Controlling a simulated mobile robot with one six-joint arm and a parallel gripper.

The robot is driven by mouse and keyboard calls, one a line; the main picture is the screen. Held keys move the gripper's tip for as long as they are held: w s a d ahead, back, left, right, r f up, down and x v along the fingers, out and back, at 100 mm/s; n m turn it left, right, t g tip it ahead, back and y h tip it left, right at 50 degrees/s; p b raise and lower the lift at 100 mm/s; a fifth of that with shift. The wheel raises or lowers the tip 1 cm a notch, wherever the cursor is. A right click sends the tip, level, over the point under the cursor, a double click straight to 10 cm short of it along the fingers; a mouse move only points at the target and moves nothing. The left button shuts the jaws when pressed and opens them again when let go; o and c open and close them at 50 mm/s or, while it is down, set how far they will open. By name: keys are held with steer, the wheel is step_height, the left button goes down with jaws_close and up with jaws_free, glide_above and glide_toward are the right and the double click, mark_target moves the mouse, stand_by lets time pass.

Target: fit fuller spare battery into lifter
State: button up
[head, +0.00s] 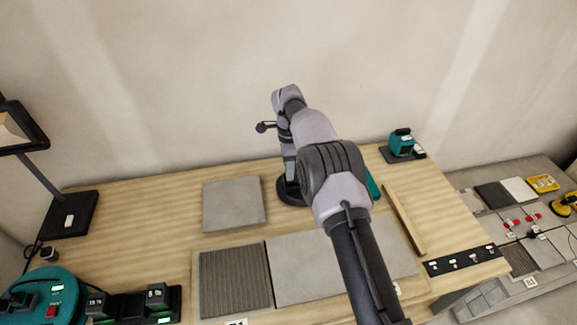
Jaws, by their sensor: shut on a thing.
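My gripper (289,168) points down over the middle of the workbench, behind my forearm. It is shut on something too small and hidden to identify. Right below it is a dark round part (291,190) on the bench, probably one end of the lifter. A teal part (373,185) shows to the right of my arm and may belong to the same tool; my arm hides what lies between. At the front left, a black rack (128,307) carries a left battery (97,303) and a right battery (157,295) with small green displays, too small to read.
A loose grey tile (234,204) lies left of my gripper. A ribbed panel (235,279) and a grey slab (305,268) lie in front. A teal device (40,294) is front left, another teal device (401,143) back right. A wooden strip (405,220) lies on the right.

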steer(key=shift+f+b, duration=1.2)
steer(key=shift+f, duration=0.5)
stand_by(1.7)
steer(key=o, duration=1.4)
steer(key=shift+o, duration=0.2)
steer(key=shift+r, duration=0.1)
